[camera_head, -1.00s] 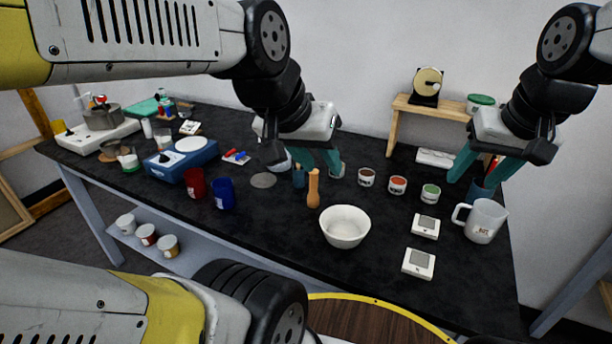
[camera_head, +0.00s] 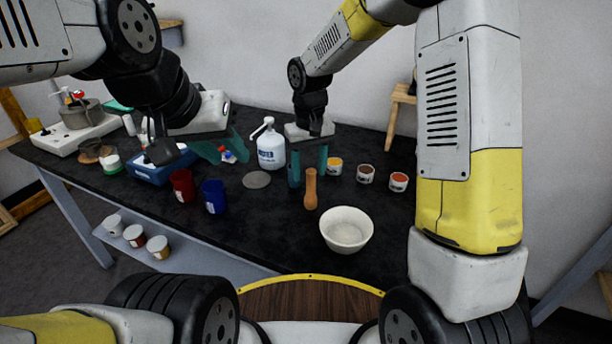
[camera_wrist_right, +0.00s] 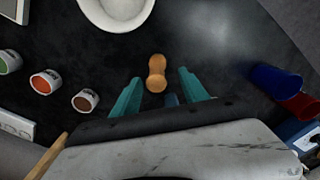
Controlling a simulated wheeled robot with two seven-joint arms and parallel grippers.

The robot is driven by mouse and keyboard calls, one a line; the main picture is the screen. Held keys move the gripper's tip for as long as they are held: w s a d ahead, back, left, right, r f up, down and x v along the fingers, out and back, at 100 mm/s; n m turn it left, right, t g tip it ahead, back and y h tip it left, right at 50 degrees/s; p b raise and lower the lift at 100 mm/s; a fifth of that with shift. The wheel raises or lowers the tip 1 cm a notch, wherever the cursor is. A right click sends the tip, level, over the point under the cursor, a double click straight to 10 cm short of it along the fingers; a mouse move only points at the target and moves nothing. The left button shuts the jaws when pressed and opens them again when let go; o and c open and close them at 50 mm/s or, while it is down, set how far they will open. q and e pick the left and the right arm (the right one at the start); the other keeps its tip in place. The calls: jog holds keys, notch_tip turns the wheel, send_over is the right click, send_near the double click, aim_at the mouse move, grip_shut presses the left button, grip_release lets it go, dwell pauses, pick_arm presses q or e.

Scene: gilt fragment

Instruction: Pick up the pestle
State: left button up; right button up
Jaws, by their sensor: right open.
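The pestle (camera_head: 311,188) is a light wooden piece with a narrow waist. It appears to stand upright on the dark tabletop, left of the white mortar bowl (camera_head: 346,226). My right gripper (camera_head: 308,168) is open at the pestle, fingers pointing down. In the right wrist view the pestle (camera_wrist_right: 156,74) shows between and slightly beyond the teal fingertips; no contact is visible. The bowl (camera_wrist_right: 118,8) is at the top of that view.
A white pump bottle (camera_head: 270,150) stands behind, left of my right gripper. Small labelled cups, one orange (camera_head: 398,182), stand to the right. Red (camera_head: 183,186) and blue (camera_head: 214,196) cups and a grey disc (camera_head: 257,180) are to the left. My right arm hides the table's right end.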

aim_at(311, 185)
jog(key=f, duration=0.6)
jog(key=shift+w+d, duration=0.15)
jog(key=shift+d, duration=0.05)
jog(key=shift+r, duration=0.1)
grip_shut()
